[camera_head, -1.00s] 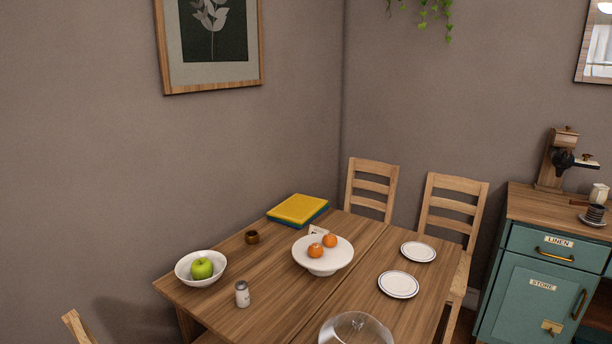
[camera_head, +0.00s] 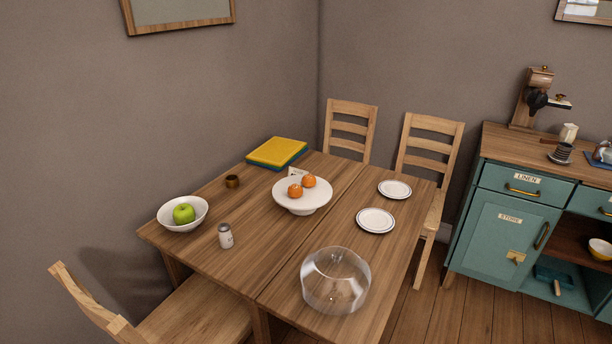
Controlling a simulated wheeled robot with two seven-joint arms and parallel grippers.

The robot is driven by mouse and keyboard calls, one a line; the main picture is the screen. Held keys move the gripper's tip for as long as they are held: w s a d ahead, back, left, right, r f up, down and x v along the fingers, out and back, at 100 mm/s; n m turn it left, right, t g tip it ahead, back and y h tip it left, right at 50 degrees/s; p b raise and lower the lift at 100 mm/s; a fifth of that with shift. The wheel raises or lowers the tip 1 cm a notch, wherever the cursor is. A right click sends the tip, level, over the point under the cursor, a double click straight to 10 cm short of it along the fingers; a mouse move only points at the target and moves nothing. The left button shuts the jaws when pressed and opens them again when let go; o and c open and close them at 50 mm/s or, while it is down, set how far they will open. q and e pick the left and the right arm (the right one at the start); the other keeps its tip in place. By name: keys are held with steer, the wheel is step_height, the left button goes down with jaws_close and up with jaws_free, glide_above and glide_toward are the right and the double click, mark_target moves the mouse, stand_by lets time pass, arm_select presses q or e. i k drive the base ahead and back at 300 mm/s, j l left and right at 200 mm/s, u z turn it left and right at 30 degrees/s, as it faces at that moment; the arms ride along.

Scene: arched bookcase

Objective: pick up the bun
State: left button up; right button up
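I see no bun that I can make out in the head view. On the wooden table (camera_head: 250,240) a white cake stand (camera_head: 303,208) holds two orange round fruits (camera_head: 302,186). A clear glass dome (camera_head: 336,280) sits on the table's near right part, apart from the stand, and nothing shows under it. A white bowl (camera_head: 170,224) with a green apple (camera_head: 184,213) is at the left. Neither of my grippers is in view.
Two white plates (camera_head: 376,220) lie on the right half of the table. A shaker (camera_head: 225,236), a small brown cup (camera_head: 232,181) and stacked books (camera_head: 277,152) stand left. Chairs (camera_head: 350,135) surround it. A teal cabinet (camera_head: 500,235) is at right.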

mark_target(309, 181)
steer(key=u, duration=0.8)
steer(key=l+u, duration=0.3)
steer(key=k+l+u, duration=0.15)
steer(key=l+u, duration=0.2)
steer(key=l, duration=0.15)
steer(key=k+l+u, duration=0.1)
steer(key=l+u, duration=0.2)
steer(key=k+l+u, duration=0.2)
steer(key=l+u, duration=0.15)
steer(key=k+l+u, duration=0.3)
steer(key=i+l, duration=0.1)
